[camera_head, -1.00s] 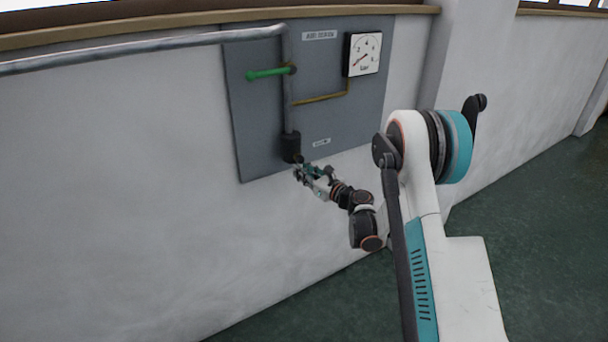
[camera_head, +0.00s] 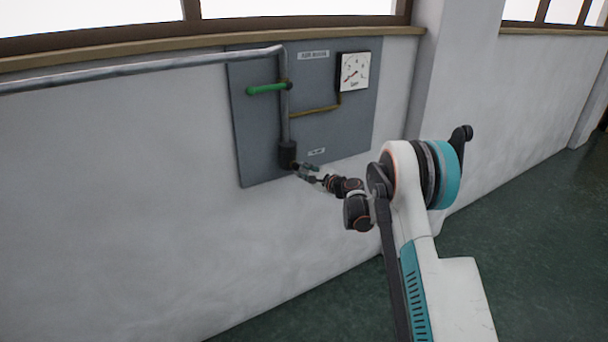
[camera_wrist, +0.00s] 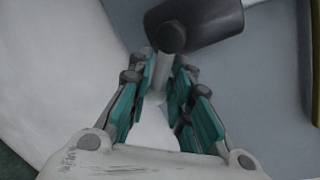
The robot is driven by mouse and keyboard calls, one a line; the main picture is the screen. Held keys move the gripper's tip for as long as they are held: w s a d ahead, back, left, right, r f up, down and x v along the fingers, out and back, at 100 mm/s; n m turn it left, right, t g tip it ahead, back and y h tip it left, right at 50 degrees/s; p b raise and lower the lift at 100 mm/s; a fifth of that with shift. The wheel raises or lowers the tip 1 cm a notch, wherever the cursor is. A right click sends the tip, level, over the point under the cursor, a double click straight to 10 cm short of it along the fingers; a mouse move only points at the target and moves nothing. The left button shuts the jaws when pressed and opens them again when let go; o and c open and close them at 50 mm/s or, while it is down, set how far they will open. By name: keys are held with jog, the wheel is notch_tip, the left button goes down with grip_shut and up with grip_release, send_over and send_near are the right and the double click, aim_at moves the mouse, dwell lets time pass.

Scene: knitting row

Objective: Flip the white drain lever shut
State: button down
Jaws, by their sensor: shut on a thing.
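The white drain lever (camera_wrist: 161,76) is a pale bar that sticks out from a dark round pivot under the black cylinder. In the wrist view it lies between the teal-padded fingers of my gripper (camera_wrist: 163,70), which is shut on it. In the head view my gripper (camera_head: 303,169) is at the foot of the black cylinder (camera_head: 287,154), near the panel's lower edge. The cylinder also shows in the wrist view (camera_wrist: 208,18). The lever is too small and covered to make out in the head view.
A grey panel (camera_head: 255,140) on the white wall carries a vertical pipe (camera_head: 284,115), a green lever (camera_head: 267,89) pointing left, a thin brass pipe (camera_head: 315,112) and a dial gauge (camera_head: 354,72). The wall below the panel is bare. A green floor (camera_head: 520,240) lies at right.

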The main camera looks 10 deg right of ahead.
jog(key=shift+w+d+r+n+h+p, duration=0.15)
jog(key=shift+r+n+h, duration=0.25)
jog(key=shift+n, duration=0.7)
jog(key=shift+s+d+r+n+h+p, duration=0.1)
jog(key=shift+r+n+h+p, duration=0.3)
jog(key=shift+n, duration=0.7)
jog(key=shift+w+d+r+n+h+p, duration=0.15)
jog(key=shift+r+n, duration=0.4)
jog(key=shift+n, duration=0.55)
jog(key=shift+s, duration=0.1)
jog(key=c, duration=1.6)
grip_release()
jog(key=v, duration=1.2)
jog(key=shift+f, duration=0.2)
jog(key=shift+a, duration=0.1)
